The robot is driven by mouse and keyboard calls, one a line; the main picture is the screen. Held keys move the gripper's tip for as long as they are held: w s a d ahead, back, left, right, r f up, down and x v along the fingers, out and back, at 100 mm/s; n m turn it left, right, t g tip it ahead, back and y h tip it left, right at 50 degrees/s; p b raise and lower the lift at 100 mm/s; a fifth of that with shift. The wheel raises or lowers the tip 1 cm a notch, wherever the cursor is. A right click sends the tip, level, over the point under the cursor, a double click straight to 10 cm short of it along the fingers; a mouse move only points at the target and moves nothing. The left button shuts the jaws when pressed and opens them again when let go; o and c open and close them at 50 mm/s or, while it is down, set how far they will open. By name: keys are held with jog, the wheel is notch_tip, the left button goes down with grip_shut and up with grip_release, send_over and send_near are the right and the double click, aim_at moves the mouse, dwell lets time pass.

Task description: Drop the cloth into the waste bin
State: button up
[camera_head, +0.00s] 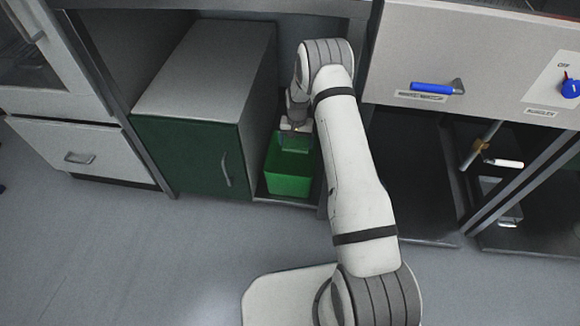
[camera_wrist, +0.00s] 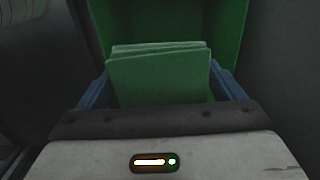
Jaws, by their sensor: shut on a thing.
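The green waste bin (camera_head: 288,184) stands on a low shelf between the green-doored cabinet and my arm in the head view. Its green inside wall (camera_wrist: 228,35) fills the back of the wrist view. My gripper (camera_head: 295,136) reaches down over the bin's opening. In the wrist view my gripper (camera_wrist: 160,92) has its blue fingers at both sides of a folded green cloth (camera_wrist: 160,75), shut on it. The cloth hangs in front of the bin's inside. Its lower part is hidden by my gripper body.
A cabinet with a dark green door (camera_head: 190,155) stands close to the left of the bin. A white drawer (camera_head: 85,150) is further left. A panel with a blue handle (camera_head: 432,88) and an open frame are on the right. The grey floor (camera_head: 130,250) in front is clear.

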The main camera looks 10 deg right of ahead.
jog(key=shift+d+f+b, duration=0.15)
jog(key=shift+f+b, duration=0.85)
jog(key=shift+f, duration=1.25)
jog(key=o, duration=0.7)
jog(key=shift+r, duration=0.1)
notch_tip(320, 180, up, 8)
jog(key=p, duration=0.3)
